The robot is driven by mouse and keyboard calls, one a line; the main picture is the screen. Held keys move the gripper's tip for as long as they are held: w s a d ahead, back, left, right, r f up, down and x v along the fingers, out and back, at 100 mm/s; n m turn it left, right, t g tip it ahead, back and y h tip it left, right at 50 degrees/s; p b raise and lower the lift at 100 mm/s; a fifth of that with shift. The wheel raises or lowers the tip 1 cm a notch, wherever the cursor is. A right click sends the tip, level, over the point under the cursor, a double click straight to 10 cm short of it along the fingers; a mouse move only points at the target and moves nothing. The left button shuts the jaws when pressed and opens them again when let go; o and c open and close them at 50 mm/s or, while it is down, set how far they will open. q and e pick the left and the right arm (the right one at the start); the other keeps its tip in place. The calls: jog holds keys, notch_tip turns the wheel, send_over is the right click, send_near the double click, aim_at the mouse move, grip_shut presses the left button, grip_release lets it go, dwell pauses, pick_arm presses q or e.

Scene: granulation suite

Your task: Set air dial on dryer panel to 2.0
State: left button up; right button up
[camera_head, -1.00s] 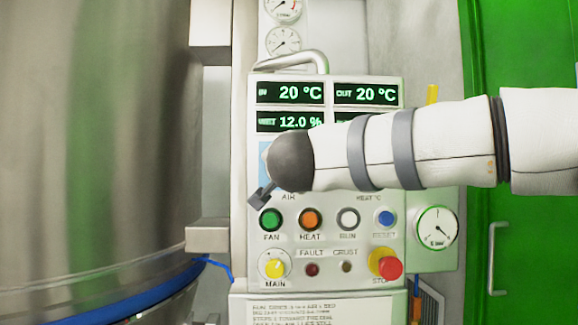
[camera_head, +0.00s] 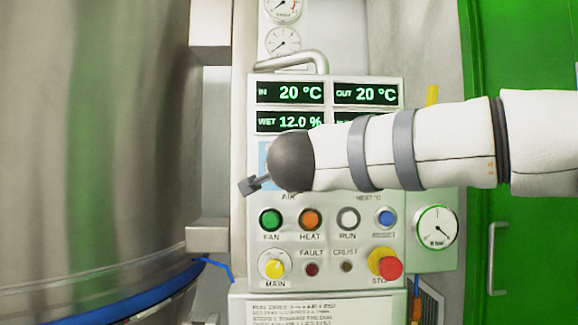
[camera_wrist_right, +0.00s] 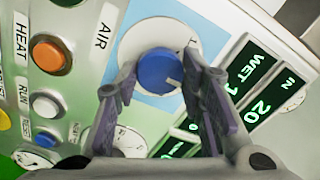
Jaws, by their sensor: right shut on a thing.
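The dryer panel (camera_head: 330,235) faces me with its displays, buttons and switches. The air dial (camera_wrist_right: 158,70) is a blue knob with a pale pointer mark on a white round plate, beside the AIR label, in the right wrist view. My right gripper (camera_wrist_right: 160,78) is shut on this dial, one finger on each side of it. In the head view my right arm comes in from the right, and a dark finger of the right gripper (camera_head: 254,184) sticks out at the panel's left edge. The arm hides the dials there. My left gripper is not in view.
Below my arm are the green FAN button (camera_head: 270,219), orange HEAT button (camera_head: 310,219), MAIN switch (camera_head: 274,266) and red stop button (camera_head: 390,267). A large steel vessel (camera_head: 95,140) stands at left, a green door (camera_head: 520,240) at right.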

jog(key=o, duration=1.1)
jog(key=shift+o, duration=0.2)
jog(key=s, duration=1.2)
